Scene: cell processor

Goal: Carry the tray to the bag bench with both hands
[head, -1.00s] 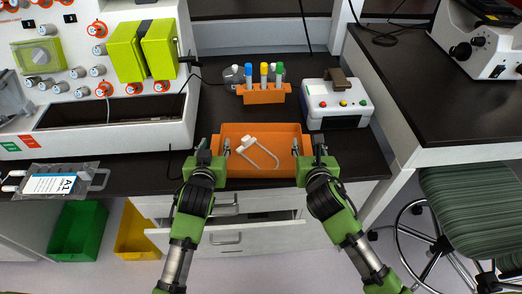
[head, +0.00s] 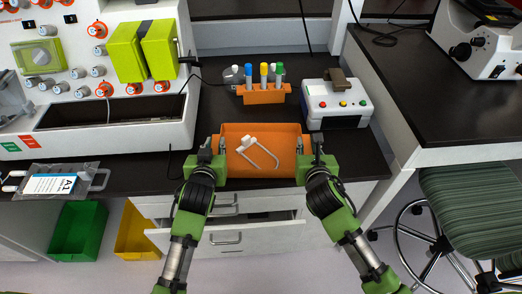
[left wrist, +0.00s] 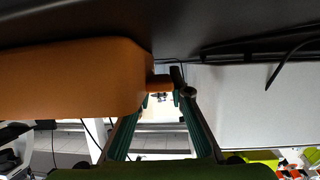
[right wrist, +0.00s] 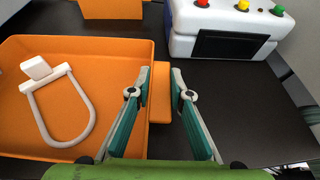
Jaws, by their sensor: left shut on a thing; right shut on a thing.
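The orange tray (head: 262,133) is at the front of the dark bench, with a white clamp with a loop (head: 262,153) lying in it. My left gripper (head: 222,146) is at the tray's left side; in the left wrist view its fingers (left wrist: 165,90) close around an orange tab on the tray's side. My right gripper (head: 298,147) is at the right side; in the right wrist view its fingers (right wrist: 161,92) sit on both sides of the tray's right tab (right wrist: 160,110). The left wrist view shows the tray's outer wall (left wrist: 70,80) close to the bench's dark surface.
An orange rack with capped tubes (head: 264,96) stands behind the tray. A white box with coloured buttons (head: 336,105) is at the back right. The large white machine (head: 95,130) stands left. A labelled bag (head: 55,184) lies at the left bench edge. An open drawer (head: 230,238) juts out below.

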